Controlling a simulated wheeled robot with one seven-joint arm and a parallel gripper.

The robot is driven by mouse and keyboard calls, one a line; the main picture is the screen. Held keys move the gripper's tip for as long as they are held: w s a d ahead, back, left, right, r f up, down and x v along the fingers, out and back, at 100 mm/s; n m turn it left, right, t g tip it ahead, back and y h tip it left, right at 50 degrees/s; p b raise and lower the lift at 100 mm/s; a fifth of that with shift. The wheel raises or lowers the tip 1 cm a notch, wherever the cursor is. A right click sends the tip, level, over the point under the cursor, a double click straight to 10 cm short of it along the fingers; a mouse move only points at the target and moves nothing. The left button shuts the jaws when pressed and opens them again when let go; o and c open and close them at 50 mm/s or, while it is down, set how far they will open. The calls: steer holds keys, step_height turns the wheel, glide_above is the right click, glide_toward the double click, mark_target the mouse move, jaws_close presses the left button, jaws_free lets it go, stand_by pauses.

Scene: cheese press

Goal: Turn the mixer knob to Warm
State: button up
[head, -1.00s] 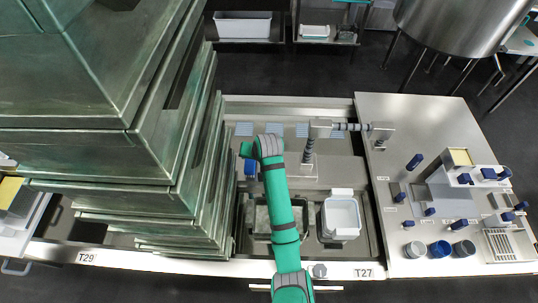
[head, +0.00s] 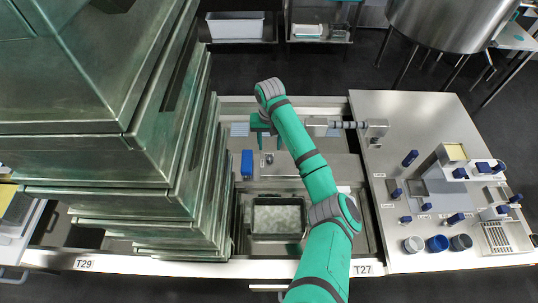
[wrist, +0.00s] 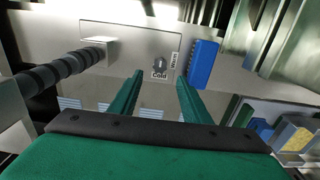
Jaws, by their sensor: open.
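The mixer knob (wrist: 159,64) is a small grey knob on a pale metal panel (wrist: 110,35) in the wrist view. The label "Cold" (wrist: 160,76) is just below it and "Warm" (wrist: 173,60) is to its right. The knob also shows small in the head view (head: 269,158). My gripper (wrist: 160,78) is open and empty, its two green fingers apart and pointing toward the knob, one to each side of it in the picture. The knob looks still beyond the fingertips. In the head view my gripper (head: 262,129) is at the back of the sink station.
A blue block (wrist: 203,64) is right of the knob. A ribbed faucet arm (wrist: 60,72) is at the left in the wrist view. A tray (head: 278,234) sits in the basin. Tall metal boxes (head: 150,130) stand close on the left.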

mark_target(270, 157)
step_height(270, 157, down, 8)
stand_by(0.4)
steer(key=c, duration=1)
